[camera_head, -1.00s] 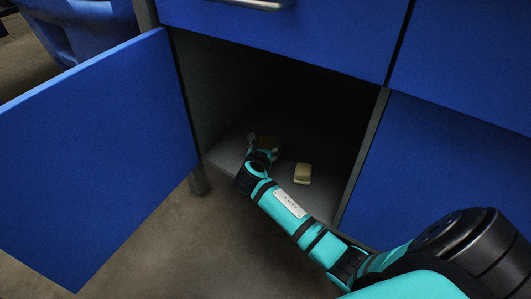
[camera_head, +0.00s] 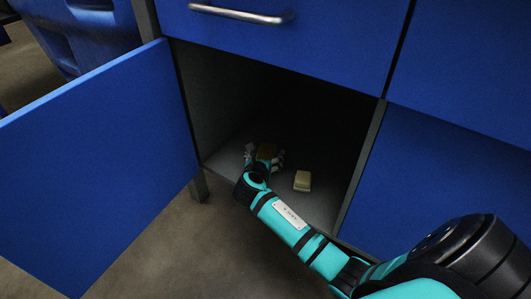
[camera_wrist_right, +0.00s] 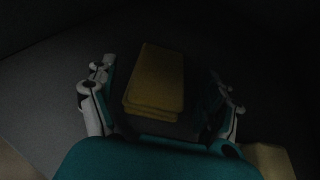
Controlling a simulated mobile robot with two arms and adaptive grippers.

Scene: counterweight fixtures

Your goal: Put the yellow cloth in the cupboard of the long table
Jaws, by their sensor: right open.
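The cupboard (camera_head: 225,145) of the long table is open, its blue door (camera_head: 95,165) swung out to the left. My right gripper (camera_head: 265,153) is inside it, low over the floor. The folded yellow cloth (camera_wrist_right: 155,80) lies on the cupboard floor between and ahead of the open fingers in the right wrist view. It also shows dimly beyond the gripper in the head view (camera_head: 267,151). The right gripper (camera_wrist_right: 165,90) is open, its fingers apart on both sides of the cloth. My left gripper is not in view.
A pale yellowish block (camera_head: 302,181) lies on the cupboard floor to the right of my right gripper; its edge shows in the wrist view (camera_wrist_right: 268,160). A drawer with a metal handle (camera_head: 240,14) is above the opening. A blue bin (camera_head: 85,35) stands at back left.

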